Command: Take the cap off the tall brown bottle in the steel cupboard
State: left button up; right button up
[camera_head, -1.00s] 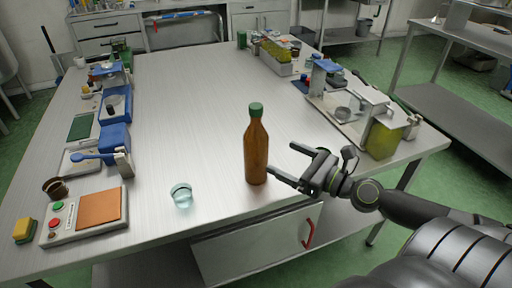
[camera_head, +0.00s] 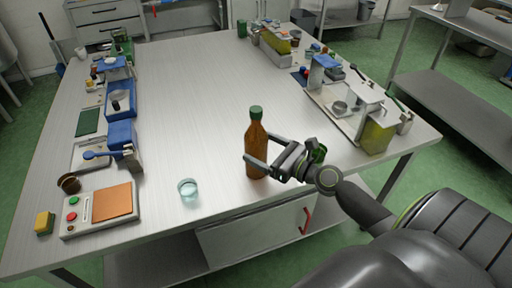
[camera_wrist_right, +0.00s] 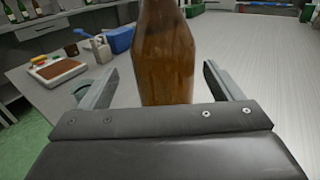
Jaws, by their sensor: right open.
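The tall brown bottle (camera_head: 257,146) stands upright on the steel table, with its green cap (camera_head: 256,112) on top. My right gripper (camera_head: 260,149) is open, at the height of the bottle's body, with a finger on either side of it. In the right wrist view the bottle (camera_wrist_right: 166,52) stands between the two spread fingers, with a gap showing on each side. Its neck and cap are out of that view. A closed cupboard (camera_head: 250,236) with a red handle sits under the table's front edge. My left gripper is not in view.
A small glass (camera_head: 189,190) stands left of the bottle. A control box (camera_head: 75,222) with an orange pad is at the front left. A stand with a yellow-green container (camera_head: 377,136) is at the right edge. The middle of the steel table (camera_head: 190,90) is clear.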

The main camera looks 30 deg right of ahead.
jog(key=x, duration=0.5)
jog(key=shift+d+f+p, duration=0.2)
jog(key=shift+p, duration=0.2)
jog(key=shift+c, duration=0.4)
jog(key=shift+r, duration=0.1)
jog(key=c, duration=1.8)
jog(key=shift+r, duration=0.1)
notch_tip(320, 180, up, 10)
jog(key=p, duration=0.7)
